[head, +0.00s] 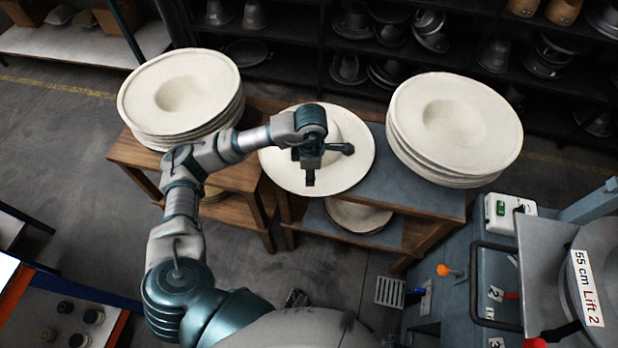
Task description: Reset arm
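My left arm comes in from the lower left and reaches over the middle of the tables. My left gripper (310,179) points down above a single cream felt hat blank (350,172) with a raised crown. The fingers look close together, but the view from above does not show clearly whether they are open or shut. I see nothing held in them. The wrist and gripper hide part of the blank's crown. My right gripper cannot be made out in the head view.
Stacks of cream hat blanks stand at left (180,92) and right (455,125) on wooden tables. Another blank lies on a lower shelf (357,215). A press (520,250) with levers stands at lower right. Dark shelves (290,35) line the back. Grey floor (80,180) is open at left.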

